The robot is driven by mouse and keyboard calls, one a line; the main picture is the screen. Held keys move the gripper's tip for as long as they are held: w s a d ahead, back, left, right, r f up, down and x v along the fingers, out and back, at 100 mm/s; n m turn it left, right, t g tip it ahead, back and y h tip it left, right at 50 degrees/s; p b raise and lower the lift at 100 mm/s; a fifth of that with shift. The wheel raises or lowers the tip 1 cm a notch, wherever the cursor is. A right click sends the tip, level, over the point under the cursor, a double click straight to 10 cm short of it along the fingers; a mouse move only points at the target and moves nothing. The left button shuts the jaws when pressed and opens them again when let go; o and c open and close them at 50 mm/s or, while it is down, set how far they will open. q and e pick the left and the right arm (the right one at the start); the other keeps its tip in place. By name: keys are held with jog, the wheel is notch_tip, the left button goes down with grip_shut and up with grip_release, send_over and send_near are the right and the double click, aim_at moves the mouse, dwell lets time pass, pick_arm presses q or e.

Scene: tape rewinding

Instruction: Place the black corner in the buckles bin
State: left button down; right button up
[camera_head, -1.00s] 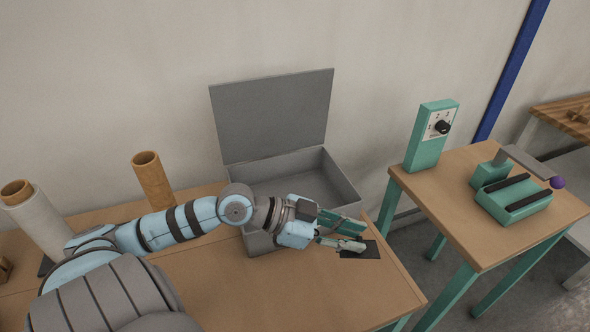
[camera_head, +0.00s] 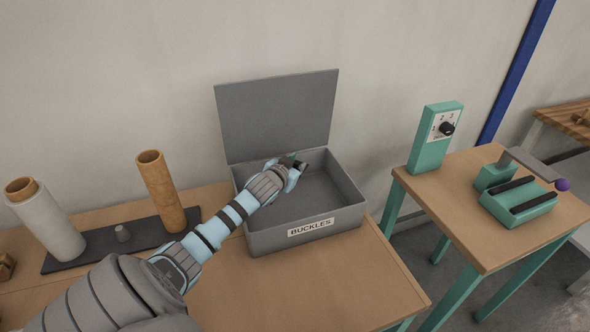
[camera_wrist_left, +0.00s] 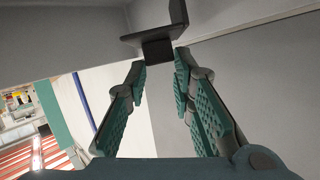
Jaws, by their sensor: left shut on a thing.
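The grey bin labelled BUCKLES (camera_head: 275,238) stands on the wooden table with its lid raised at the back. My left gripper (camera_head: 298,164) is over the back part of the bin opening, its arm reaching in from the left. It is shut on the black corner, a dark angled piece (camera_wrist_left: 157,48) that shows between the fingertips (camera_wrist_left: 159,66) in the left wrist view. In the head view only a small dark bit shows at the gripper's tip. I cannot tell whether the corner touches the bin. My right gripper is not in view.
The table's front right (camera_head: 350,280) is clear. A second table (camera_head: 460,220) carries green devices at the right.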

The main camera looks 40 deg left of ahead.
pick_arm(q)
notch_tip(320, 180, down, 6)
jog(key=shift+r+b, duration=0.1)
jog(key=shift+b, duration=0.65)
jog(key=shift+r, duration=0.1)
jog(key=c, duration=1.4)
grip_release()
jog(key=shift+o, duration=0.2)
jog(key=shift+s+r, duration=0.15)
jog(key=p+v, duration=0.2)
jog(key=v, duration=0.5)
jog(key=shift+p, duration=0.35)
